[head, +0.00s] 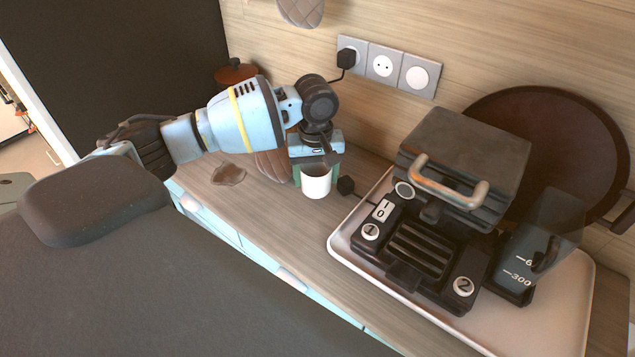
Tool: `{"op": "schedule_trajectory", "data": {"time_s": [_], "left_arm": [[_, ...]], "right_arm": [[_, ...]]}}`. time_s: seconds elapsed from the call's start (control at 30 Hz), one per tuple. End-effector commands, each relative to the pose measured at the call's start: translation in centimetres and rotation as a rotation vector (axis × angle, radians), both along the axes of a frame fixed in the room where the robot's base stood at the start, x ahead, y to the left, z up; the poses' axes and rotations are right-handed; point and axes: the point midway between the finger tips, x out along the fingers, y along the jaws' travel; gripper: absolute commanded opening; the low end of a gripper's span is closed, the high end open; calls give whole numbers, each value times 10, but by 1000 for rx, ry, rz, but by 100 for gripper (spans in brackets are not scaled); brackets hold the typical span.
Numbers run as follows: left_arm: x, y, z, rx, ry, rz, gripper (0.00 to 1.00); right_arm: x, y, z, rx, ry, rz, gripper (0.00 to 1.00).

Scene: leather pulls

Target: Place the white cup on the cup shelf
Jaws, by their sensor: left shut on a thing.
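The white cup (316,183) is at the middle of the head view, above or on the wooden counter close to the tray's left corner. My left gripper (322,164) points down over the cup and is shut on it; its fingers partly hide the cup's rim. I cannot tell whether the cup's base touches the counter. I cannot make out a cup shelf for certain in this view. My right gripper is not in view.
A dark round board (575,130) leans on the wall. Wall sockets (384,66) hold a black plug. A brown patch (228,174) lies on the counter.

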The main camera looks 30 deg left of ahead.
Motion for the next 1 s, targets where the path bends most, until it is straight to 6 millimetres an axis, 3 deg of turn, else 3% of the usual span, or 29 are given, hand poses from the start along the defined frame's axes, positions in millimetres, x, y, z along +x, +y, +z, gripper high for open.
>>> {"op": "schedule_trajectory", "data": {"time_s": [0.07,0.3,0.7,0.73,0.8,1.0], "left_arm": [[7,1,-1,-1,1,1,36],[6,2,-34,1,1,0,36],[6,1,-38,0,-3,0,36],[6,2,-38,1,-2,0,65],[6,2,-38,1,-2,0,73],[6,1,-39,1,-2,0,73]], "right_arm": [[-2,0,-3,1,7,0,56],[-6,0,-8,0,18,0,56],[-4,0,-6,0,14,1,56],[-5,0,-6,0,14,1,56],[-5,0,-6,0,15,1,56],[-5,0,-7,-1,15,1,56]]}}
